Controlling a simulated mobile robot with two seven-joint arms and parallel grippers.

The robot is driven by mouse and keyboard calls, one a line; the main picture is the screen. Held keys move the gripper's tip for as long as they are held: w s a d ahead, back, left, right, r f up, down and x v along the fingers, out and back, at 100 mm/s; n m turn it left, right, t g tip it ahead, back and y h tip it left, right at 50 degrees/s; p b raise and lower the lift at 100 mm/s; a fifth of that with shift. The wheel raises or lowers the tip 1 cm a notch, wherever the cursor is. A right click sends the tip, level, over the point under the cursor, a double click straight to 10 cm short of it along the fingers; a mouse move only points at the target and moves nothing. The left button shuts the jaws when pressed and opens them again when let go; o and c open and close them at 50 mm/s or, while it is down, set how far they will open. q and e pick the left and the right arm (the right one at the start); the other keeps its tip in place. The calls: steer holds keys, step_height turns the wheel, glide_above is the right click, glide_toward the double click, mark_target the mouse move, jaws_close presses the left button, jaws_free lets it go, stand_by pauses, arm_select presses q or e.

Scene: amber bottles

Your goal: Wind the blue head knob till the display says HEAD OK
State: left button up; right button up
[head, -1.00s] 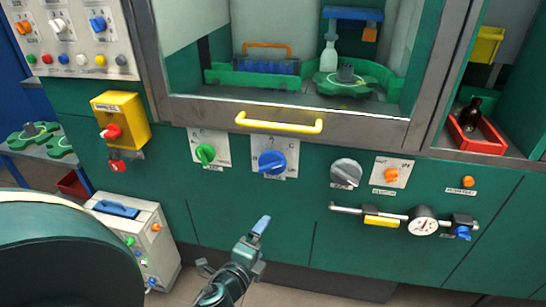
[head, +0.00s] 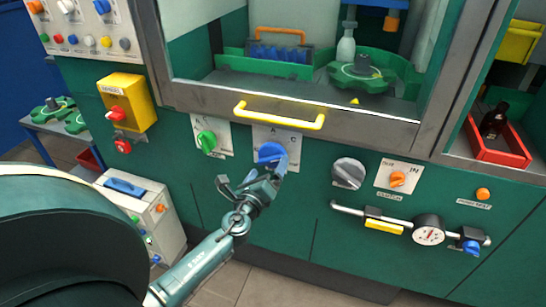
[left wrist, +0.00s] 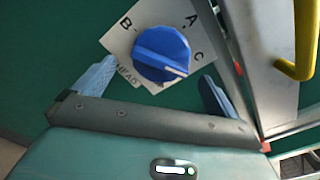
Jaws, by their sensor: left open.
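The blue head knob (head: 271,152) sits on a white lettered plate on the green front, below the yellow handle. In the left wrist view the knob (left wrist: 160,52) shows a pale pointer mark at its lower right, a little below the letter C; A and B are also on the plate. My left gripper (head: 253,173) is open just in front of the knob. In the left wrist view its fingers (left wrist: 158,72) stand apart on either side of the knob's lower part, with no clear contact. No readable display shows. My right gripper is not in view.
A green knob (head: 206,141) is left of the blue one; a grey knob (head: 348,173) and orange knob (head: 397,179) are right. The yellow handle (head: 279,116) juts out above. A gauge bar (head: 428,236) protrudes lower right. An amber bottle (head: 493,121) stands in a red tray (head: 500,155).

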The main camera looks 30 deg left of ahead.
mark_target(271, 163)
arm_select(q)
steer(key=x, duration=0.5)
steer(key=shift+w, duration=0.2)
steer(key=shift+c, duration=0.6)
steer(key=c, duration=0.9)
steer(key=shift+f+n+b, duration=0.15)
steer(key=shift+n+b, duration=0.25)
steer(key=shift+b, duration=0.1)
steer(key=shift+n, duration=0.6)
steer(key=o, duration=1)
steer(key=shift+s, duration=0.15)
